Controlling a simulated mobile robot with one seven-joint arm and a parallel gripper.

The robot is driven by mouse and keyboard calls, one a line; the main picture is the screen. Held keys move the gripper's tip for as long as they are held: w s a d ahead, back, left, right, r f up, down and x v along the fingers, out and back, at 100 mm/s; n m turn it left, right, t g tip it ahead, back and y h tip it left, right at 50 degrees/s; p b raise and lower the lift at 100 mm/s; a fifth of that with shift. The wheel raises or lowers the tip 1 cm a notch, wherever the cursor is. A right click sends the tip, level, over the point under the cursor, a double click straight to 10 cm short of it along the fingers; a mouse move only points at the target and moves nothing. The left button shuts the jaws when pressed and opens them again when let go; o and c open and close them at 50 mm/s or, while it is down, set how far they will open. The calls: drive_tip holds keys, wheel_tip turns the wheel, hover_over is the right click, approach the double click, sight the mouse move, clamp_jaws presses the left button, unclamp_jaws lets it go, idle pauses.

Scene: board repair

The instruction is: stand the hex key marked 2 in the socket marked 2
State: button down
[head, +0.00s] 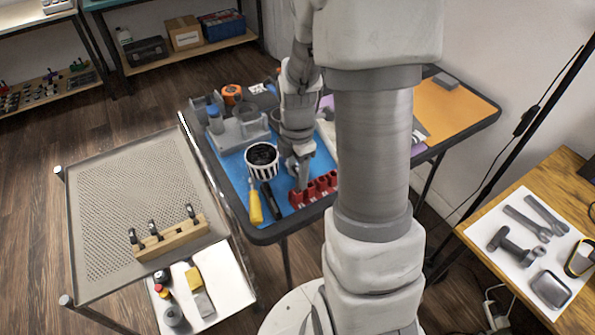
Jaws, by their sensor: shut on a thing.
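My gripper (301,178) points down over the blue mat, at the left end of a red block (318,190) with several upright parts. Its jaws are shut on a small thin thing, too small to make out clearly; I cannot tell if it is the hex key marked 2. I also cannot tell if it touches the red block. A wooden block (172,238) with three dark upright pieces stands on the perforated cart top at the left. No number marks can be read, so I cannot tell which socket is marked 2.
The blue mat (235,172) lies on a dark table. A striped cup (262,160), a yellow-handled tool (255,207) and a black pen-like thing (270,201) are left of my gripper. The perforated cart top (110,205) is mostly clear. My arm hides part of the table.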

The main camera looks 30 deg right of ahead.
drive_tip(key=shift+f+b, duration=0.45)
drive_tip(key=shift+f, duration=0.25)
drive_tip(key=shift+f+b, duration=0.3)
drive_tip(key=shift+f, duration=0.15)
idle(0.4)
drive_tip(key=shift+c, duration=0.5)
unclamp_jaws()
drive_tip(key=shift+r, duration=0.15)
drive_tip(key=shift+r+p, duration=3)
drive_tip(key=shift+r, duration=0.4)
